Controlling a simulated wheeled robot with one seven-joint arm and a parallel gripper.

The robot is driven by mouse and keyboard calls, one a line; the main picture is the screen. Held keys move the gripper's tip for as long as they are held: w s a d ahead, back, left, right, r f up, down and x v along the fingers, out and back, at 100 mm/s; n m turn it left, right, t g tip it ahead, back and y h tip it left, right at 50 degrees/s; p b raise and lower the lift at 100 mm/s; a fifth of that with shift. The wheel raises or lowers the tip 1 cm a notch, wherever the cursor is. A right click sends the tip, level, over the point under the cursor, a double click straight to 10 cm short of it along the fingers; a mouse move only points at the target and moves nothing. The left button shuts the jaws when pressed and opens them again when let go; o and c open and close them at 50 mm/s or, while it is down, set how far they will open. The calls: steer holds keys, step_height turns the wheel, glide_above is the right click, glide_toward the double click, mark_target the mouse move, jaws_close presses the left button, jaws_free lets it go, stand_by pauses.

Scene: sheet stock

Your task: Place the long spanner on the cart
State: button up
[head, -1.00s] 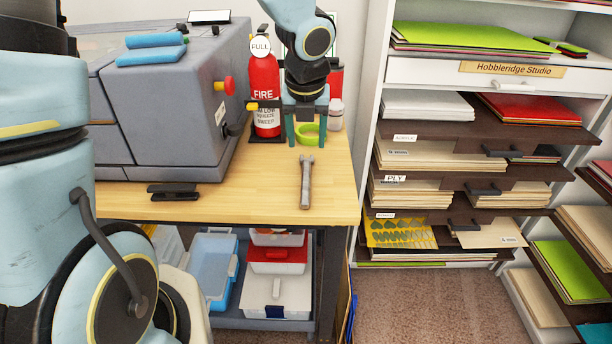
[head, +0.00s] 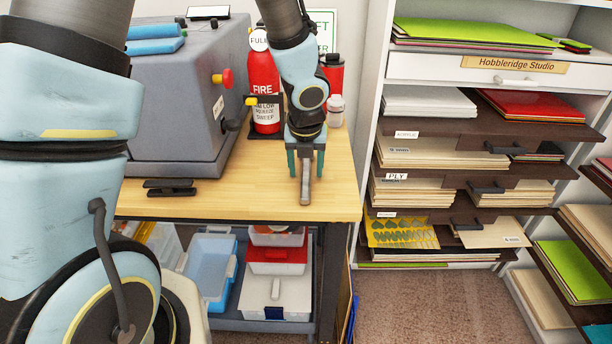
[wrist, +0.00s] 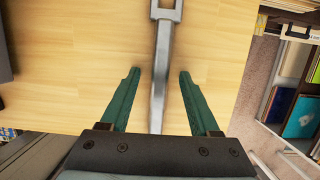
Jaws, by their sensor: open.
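The long spanner (head: 305,190) is grey metal and lies on the wooden bench top, its handle pointing toward the front edge. In the head view its far part is hidden behind my gripper (head: 305,166). In the wrist view the spanner (wrist: 160,70) runs lengthwise between the two green fingers of my gripper (wrist: 158,75), with a gap on each side. My gripper is open, pointing down over the spanner and not closed on it. I cannot make out a cart for certain in these views.
A grey machine (head: 185,100) stands on the bench (head: 240,200) at left, with a black stapler-like tool (head: 170,188) before it. A red fire extinguisher (head: 264,85) and a white-lidded jar (head: 336,110) stand behind my gripper. Sheet shelves (head: 455,180) rise at right. The bench's front right is clear.

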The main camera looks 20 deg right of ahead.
jaws_close()
stand_by(0.5)
